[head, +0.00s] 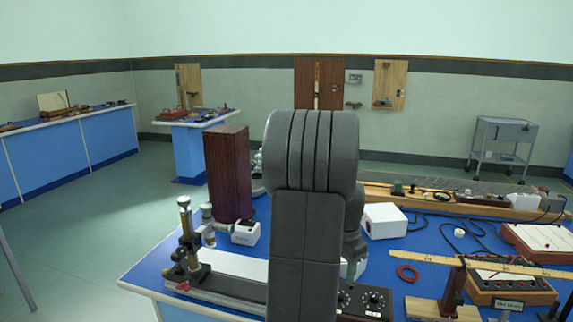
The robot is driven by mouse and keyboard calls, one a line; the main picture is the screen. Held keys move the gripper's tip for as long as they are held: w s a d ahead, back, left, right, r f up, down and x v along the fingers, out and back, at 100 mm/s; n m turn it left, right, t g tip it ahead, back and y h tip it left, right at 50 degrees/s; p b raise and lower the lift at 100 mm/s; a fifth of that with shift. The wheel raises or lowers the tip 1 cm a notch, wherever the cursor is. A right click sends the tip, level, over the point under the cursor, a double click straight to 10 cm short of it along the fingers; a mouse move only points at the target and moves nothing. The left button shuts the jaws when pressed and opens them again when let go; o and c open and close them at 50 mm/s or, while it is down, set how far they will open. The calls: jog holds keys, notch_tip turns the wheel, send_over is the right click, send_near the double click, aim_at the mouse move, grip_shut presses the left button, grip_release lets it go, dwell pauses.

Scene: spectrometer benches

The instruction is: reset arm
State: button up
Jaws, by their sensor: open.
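My grey arm (308,220) stands upright in the middle of the head view, seen from behind, with its rounded joint at the top. It blocks the view of the middle of the blue bench (140,278). My gripper does not show; it is out of sight, perhaps behind the arm links.
A dark red wooden block (228,173), a brass-and-black instrument (188,240) and a small white box (246,233) stand left of the arm. A white box (384,221), a red ring (407,273), a wooden beam (480,263) and cables lie right. Open floor (70,240) is at left.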

notch_tip(320, 180, up, 6)
notch_tip(320, 180, down, 14)
jog(key=shift+r+n, duration=0.2)
jog(key=shift+n, duration=1)
jog(key=n+p, duration=0.1)
jog(key=n, duration=0.6)
jog(key=n+p, duration=0.1)
jog(key=n, duration=0.3)
jog(key=shift+n+p, duration=0.3)
jog(key=shift+n, duration=0.1)
jog(key=n+p, duration=0.1)
jog(key=n, duration=0.4)
jog(key=shift+r+p, duration=0.1)
jog(key=shift+p, duration=0.2)
